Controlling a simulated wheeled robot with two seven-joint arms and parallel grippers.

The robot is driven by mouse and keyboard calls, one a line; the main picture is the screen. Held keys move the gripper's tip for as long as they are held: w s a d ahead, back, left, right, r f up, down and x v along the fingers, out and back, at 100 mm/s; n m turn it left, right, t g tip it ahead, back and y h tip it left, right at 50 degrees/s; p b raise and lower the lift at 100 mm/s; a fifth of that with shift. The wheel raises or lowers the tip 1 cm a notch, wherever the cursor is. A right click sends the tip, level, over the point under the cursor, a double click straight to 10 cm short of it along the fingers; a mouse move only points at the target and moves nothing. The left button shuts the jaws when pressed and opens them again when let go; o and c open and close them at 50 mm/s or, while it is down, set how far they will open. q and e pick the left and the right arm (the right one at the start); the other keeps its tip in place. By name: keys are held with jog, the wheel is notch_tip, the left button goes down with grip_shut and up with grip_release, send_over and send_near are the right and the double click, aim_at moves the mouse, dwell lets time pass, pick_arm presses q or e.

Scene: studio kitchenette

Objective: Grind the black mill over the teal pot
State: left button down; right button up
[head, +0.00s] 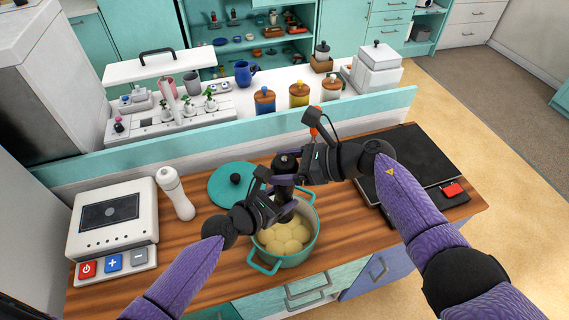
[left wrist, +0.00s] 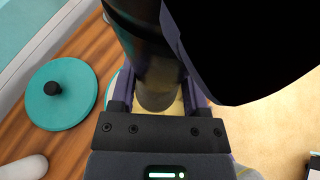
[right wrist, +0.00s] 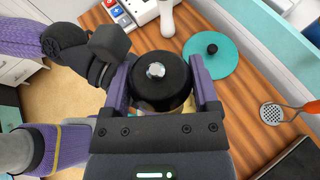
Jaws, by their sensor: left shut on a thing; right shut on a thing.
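The teal pot (head: 272,260) stands on the wooden counter with several pale round pieces (head: 284,238) in it. The black mill (head: 286,164) is held upright over the pot. My left gripper (head: 284,208) is shut on the mill's lower body, which shows between its fingers in the left wrist view (left wrist: 155,92). My right gripper (head: 286,180) is shut on the mill's black top, seen with its silver knob in the right wrist view (right wrist: 160,80). The mill's underside is hidden.
The teal lid (head: 226,186) lies on the counter behind the pot. A white mill (head: 176,194) and a white panel device (head: 114,224) stand left. A black hob (head: 408,166) lies right. A raised teal ledge (head: 160,152) with jars runs behind.

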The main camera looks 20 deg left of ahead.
jog(key=shift+w+m+t, duration=0.1)
jog(key=shift+m+t, duration=0.3)
jog(key=shift+t, duration=0.2)
jog(key=shift+m+t, duration=0.4)
jog(key=o, duration=1.1)
jog(key=v, duration=1.2)
jog(key=shift+d, duration=0.1)
